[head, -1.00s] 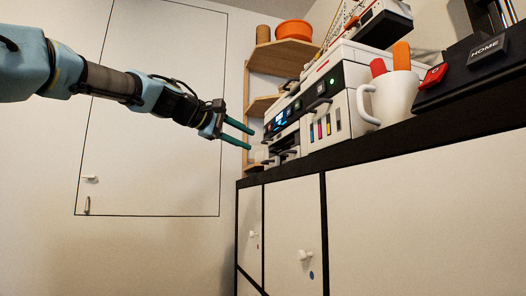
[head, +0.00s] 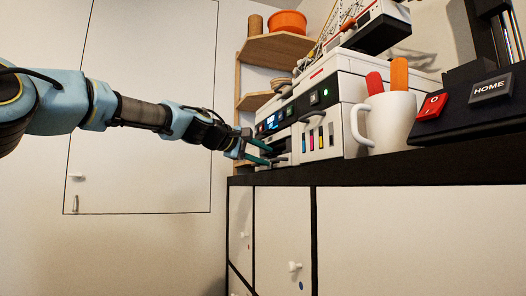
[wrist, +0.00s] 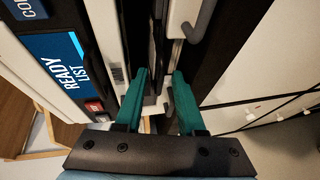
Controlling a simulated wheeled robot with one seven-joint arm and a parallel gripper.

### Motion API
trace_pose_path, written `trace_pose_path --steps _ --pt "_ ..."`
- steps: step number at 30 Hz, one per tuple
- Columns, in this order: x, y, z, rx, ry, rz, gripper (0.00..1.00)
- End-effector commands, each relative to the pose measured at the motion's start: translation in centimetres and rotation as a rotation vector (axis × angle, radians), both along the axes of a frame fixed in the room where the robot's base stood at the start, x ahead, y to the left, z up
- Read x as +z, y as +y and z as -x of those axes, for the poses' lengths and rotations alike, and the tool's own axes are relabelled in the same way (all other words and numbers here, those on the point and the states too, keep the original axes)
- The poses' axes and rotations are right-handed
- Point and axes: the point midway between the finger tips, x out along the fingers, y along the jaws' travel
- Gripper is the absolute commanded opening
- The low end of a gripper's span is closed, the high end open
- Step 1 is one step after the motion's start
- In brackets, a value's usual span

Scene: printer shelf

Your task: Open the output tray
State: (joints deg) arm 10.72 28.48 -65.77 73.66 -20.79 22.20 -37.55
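The printer is a white and black machine (head: 322,88) on the dark counter, with a lit screen on its front; the screen reads READY in the wrist view (wrist: 62,68). My gripper (head: 268,156) is at the lower front of the printer. In the wrist view my gripper (wrist: 160,88) has two teal fingers spread apart, with a gap between them. A pale part of the printer's lower front (wrist: 154,103) shows between the fingers, and I cannot tell if they touch it. The output tray is not clearly distinguishable; the fingers partly cover that area.
A white mug (head: 385,120) with red and orange items stands on the counter (head: 400,166), right of the printer. A black device with a HOME key (head: 489,88) is at the far right. Wooden shelves (head: 270,50) with an orange bowl (head: 287,22) stand behind. White cabinet doors (head: 283,225) are below.

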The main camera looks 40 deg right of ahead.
Motion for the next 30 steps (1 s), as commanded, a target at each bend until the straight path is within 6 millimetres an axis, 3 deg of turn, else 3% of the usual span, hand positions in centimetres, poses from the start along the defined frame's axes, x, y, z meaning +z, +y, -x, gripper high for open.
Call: trace_pose_path --steps 7,17,30 --pt "-0.04 -0.03 -0.03 0.001 0.0 0.0 0.38" --pt "-0.1 -0.02 -0.02 0.0 0.0 -0.001 0.01" --pt "-0.44 -0.03 0.02 -0.003 0.002 -0.007 0.0"
